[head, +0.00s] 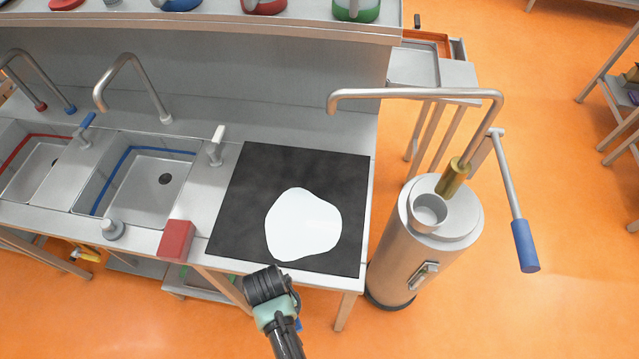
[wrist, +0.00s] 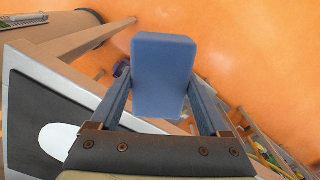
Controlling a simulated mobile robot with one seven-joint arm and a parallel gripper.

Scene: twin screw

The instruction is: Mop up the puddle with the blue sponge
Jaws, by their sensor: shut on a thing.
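The white puddle (head: 302,224) lies on a black square panel (head: 245,190) set in the counter, towards the panel's front right. It also shows in the wrist view (wrist: 60,139) at the lower left. My gripper (wrist: 160,92) is shut on the blue sponge (wrist: 163,65), which sits between the two fingers. In the head view my gripper (head: 275,292) is at the counter's front edge, just in front of the panel and apart from the puddle. The sponge is almost wholly hidden there behind my gripper.
A red block (head: 176,240) stands on the counter's front edge, left of the panel. Sinks with taps (head: 150,180) lie further left. A metal cylinder (head: 425,235) with a spout (head: 420,93) and a blue-handled lever (head: 525,245) stands to the right. Mugs line the back shelf.

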